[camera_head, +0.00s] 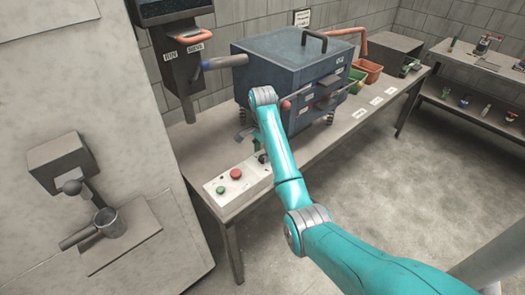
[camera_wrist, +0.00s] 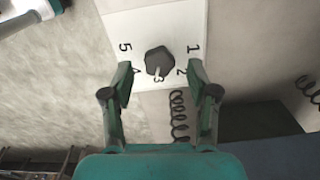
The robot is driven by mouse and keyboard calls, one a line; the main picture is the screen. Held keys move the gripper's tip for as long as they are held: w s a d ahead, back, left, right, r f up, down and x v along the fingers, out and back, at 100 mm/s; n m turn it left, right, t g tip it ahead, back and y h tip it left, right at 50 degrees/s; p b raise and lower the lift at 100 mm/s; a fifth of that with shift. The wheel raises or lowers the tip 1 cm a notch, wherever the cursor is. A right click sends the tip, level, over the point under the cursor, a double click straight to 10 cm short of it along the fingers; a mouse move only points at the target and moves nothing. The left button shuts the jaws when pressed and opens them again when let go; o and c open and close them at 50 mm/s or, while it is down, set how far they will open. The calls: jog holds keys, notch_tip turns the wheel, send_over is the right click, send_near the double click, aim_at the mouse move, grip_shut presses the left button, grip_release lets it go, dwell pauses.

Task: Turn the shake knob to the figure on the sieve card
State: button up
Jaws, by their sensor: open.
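The dark shake knob (camera_wrist: 159,61) sits on a white panel in the wrist view, with the figures 1 to 5 around it. The 3 lies right at its lower edge; I cannot tell for sure which figure its mark points at. My gripper (camera_wrist: 160,73) is open, one finger on each side of the knob, with gaps between. In the head view the white control box (camera_head: 223,200) stands at the table's near end, and my arm hides most of the gripper. A small printed card (camera_head: 302,18) hangs on the back wall, too small to read; I cannot tell if it is the sieve card.
The box carries a green button (camera_head: 220,190) and a red button (camera_head: 236,173). A blue sieve machine (camera_head: 270,60) on springs stands behind my arm. Coloured bins (camera_head: 367,72) stand beyond it. A pillar (camera_head: 178,70) with an orange handle and labels stands left of the machine.

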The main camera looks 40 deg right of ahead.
jog(key=shift+f, duration=0.9)
jog(key=shift+c, duration=0.2)
grip_shut()
jog(key=shift+n, duration=0.3)
jog(key=n, duration=0.5)
jog(key=shift+n, duration=0.4)
jog(key=n, duration=0.5)
jog(key=shift+n, duration=0.4)
